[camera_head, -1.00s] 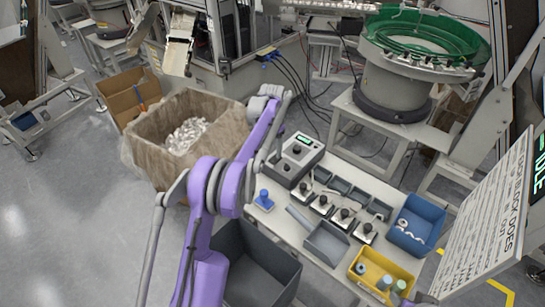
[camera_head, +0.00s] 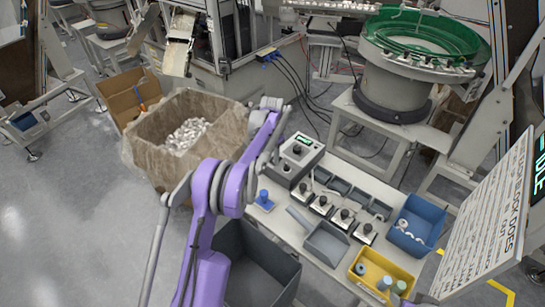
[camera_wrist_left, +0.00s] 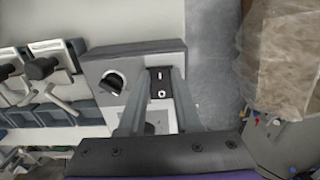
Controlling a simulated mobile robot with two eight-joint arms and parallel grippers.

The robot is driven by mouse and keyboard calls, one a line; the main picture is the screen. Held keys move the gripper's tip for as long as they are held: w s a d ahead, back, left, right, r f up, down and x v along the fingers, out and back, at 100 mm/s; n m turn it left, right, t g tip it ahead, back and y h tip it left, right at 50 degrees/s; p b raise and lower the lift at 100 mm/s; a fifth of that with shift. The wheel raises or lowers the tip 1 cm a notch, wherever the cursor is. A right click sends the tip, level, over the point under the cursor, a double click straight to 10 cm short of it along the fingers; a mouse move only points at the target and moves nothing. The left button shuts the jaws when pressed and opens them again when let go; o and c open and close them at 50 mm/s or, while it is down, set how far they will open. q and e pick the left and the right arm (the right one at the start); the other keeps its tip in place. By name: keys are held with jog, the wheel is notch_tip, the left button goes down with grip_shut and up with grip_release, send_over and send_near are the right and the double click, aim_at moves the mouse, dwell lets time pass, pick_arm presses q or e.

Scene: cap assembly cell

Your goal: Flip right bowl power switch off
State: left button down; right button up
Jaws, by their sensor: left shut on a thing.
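A grey control box (camera_head: 301,152) with a green display stands at the back left end of the white worktable. In the left wrist view the control box (camera_wrist_left: 100,66) shows a round black knob (camera_wrist_left: 112,82) and a small black switch (camera_wrist_left: 160,84) with white marks. The two fingers of my left gripper (camera_wrist_left: 161,76) straddle the switch, shut on it; the exact contact is hard to see. In the head view my left arm reaches to the left side of the box, and its fingertips are not clear. My right gripper is not in view.
The worktable (camera_head: 340,270) holds a row of small joystick-like units, grey bins, a blue bin (camera_head: 418,222) and a yellow bin (camera_head: 358,272). A green bowl feeder (camera_head: 425,40) stands behind. A dark bin (camera_head: 285,278) and a lined brown box (camera_head: 150,150) flank my arm.

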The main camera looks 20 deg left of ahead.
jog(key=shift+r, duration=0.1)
pick_arm(q)
jog(key=shift+w+d+r+g+p, duration=0.1)
jog(key=shift+w+r+g+p, duration=0.1)
jog(key=shift+w+g+p, duration=0.3)
jog(key=shift+g+y, duration=0.4)
jog(key=shift+g, duration=0.5)
jog(key=shift+s, duration=0.1)
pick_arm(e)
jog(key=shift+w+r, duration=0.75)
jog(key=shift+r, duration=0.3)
pick_arm(q)
jog(key=c, duration=0.6)
grip_release()
